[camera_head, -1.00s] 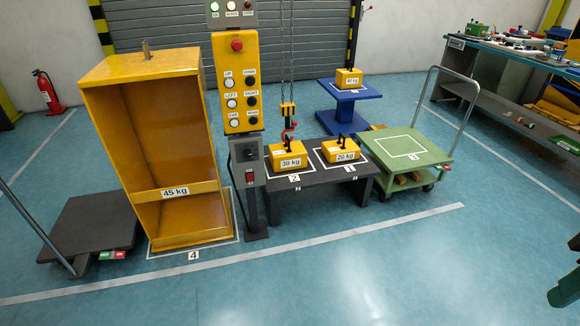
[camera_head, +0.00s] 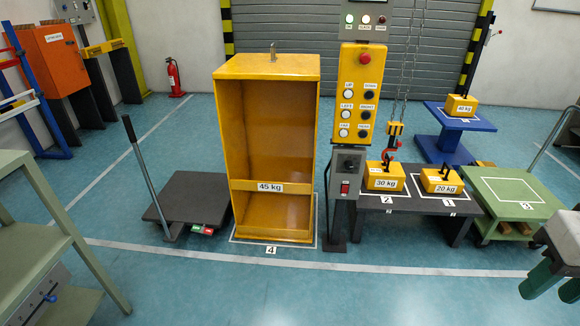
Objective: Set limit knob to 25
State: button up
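A black knob (camera_head: 348,165) sits on the grey box (camera_head: 345,187) below the yellow push-button panel (camera_head: 358,93). It is most likely the limit knob; its scale and setting are too small to read. A red switch is below it on the same box. My gripper (camera_head: 548,291) is at the lower right edge, partly cut off. Its two green fingers look apart, with nothing seen between them. It is far from the knob in the picture, well to its right and nearer to me.
A yellow 45 kg frame (camera_head: 270,187) stands left of the panel, beside a dark cart (camera_head: 190,207). Right are a dark table (camera_head: 410,200) with 30 kg and 20 kg weights, a hook, and a green cart (camera_head: 515,190). A green bench (camera_head: 42,215) stands at left. The front floor is clear.

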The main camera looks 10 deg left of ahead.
aim_at(349, 165)
jog(key=u, duration=0.45)
jog(key=i, duration=1.2)
jog(key=z, duration=0.25)
